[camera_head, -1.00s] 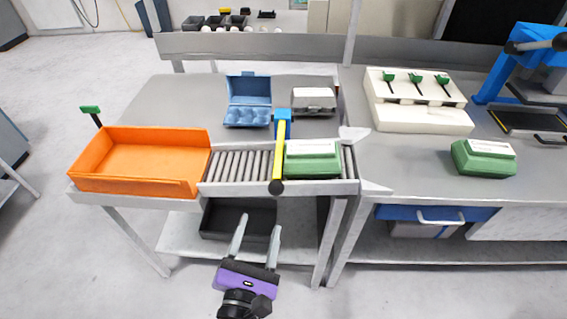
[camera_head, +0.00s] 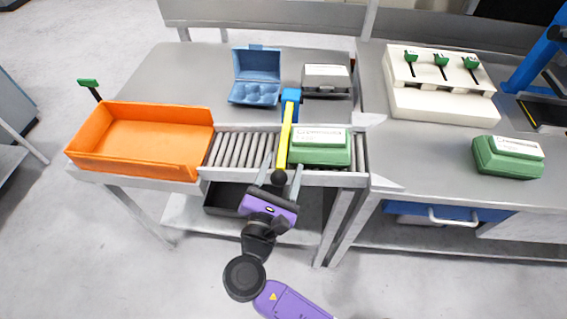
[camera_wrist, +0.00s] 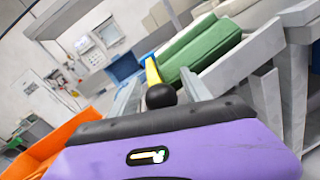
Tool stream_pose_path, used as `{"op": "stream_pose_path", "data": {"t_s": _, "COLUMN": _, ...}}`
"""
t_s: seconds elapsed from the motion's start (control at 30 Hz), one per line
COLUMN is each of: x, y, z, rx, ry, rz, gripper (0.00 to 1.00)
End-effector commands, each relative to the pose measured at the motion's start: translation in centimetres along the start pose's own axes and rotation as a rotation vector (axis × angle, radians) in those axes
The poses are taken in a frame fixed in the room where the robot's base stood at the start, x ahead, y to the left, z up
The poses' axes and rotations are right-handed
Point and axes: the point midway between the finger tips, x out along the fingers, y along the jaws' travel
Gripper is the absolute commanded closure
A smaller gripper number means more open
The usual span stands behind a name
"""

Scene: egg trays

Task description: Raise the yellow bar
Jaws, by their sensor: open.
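The yellow bar (camera_head: 285,140) lies across the roller conveyor, with a blue mount (camera_head: 291,97) at its far end and a black ball knob (camera_head: 278,177) at its near end. In the wrist view the black knob (camera_wrist: 160,96) and part of the yellow bar (camera_wrist: 152,72) show between my fingers. My gripper (camera_head: 283,170) is open at the conveyor's front edge, its two fingers on either side of the knob. I cannot tell whether either finger touches it.
A closed green egg carton (camera_head: 320,148) sits on the rollers just right of the bar. An orange bin (camera_head: 103,168) stands at the conveyor's left end. An open blue carton (camera_head: 268,62) and a grey carton (camera_head: 326,90) stand behind.

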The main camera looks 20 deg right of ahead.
Motion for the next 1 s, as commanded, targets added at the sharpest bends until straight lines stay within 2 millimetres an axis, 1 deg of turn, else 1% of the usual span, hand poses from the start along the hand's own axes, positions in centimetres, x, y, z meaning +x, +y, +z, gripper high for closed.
{"op": "stream_pose_path", "data": {"t_s": 0.13, "x": 0.78, "y": -0.02, "z": -0.02, "rx": 0.000, "ry": 0.001, "rz": 0.000, "gripper": 0.44}}
{"op": "stream_pose_path", "data": {"t_s": 0.37, "x": 0.86, "y": -0.03, "z": -0.04, "rx": 0.000, "ry": 0.001, "rz": 0.000, "gripper": 0.44}}
{"op": "stream_pose_path", "data": {"t_s": 0.4, "x": 0.85, "y": -0.03, "z": -0.04, "rx": 0.000, "ry": 0.001, "rz": 0.000, "gripper": 0.48}}
{"op": "stream_pose_path", "data": {"t_s": 0.47, "x": 0.85, "y": -0.02, "z": -0.03, "rx": 0.000, "ry": 0.001, "rz": 0.000, "gripper": 0.60}}
{"op": "stream_pose_path", "data": {"t_s": 0.5, "x": 0.84, "y": -0.02, "z": -0.03, "rx": 0.000, "ry": 0.001, "rz": 0.000, "gripper": 0.68}}
{"op": "stream_pose_path", "data": {"t_s": 0.67, "x": 0.84, "y": -0.10, "z": -0.04, "rx": -0.001, "ry": 0.000, "rz": -0.001, "gripper": 0.99}}
{"op": "stream_pose_path", "data": {"t_s": 1.0, "x": 1.00, "y": -0.06, "z": 0.13, "rx": -0.001, "ry": 0.004, "rz": -0.007, "gripper": 1.00}}
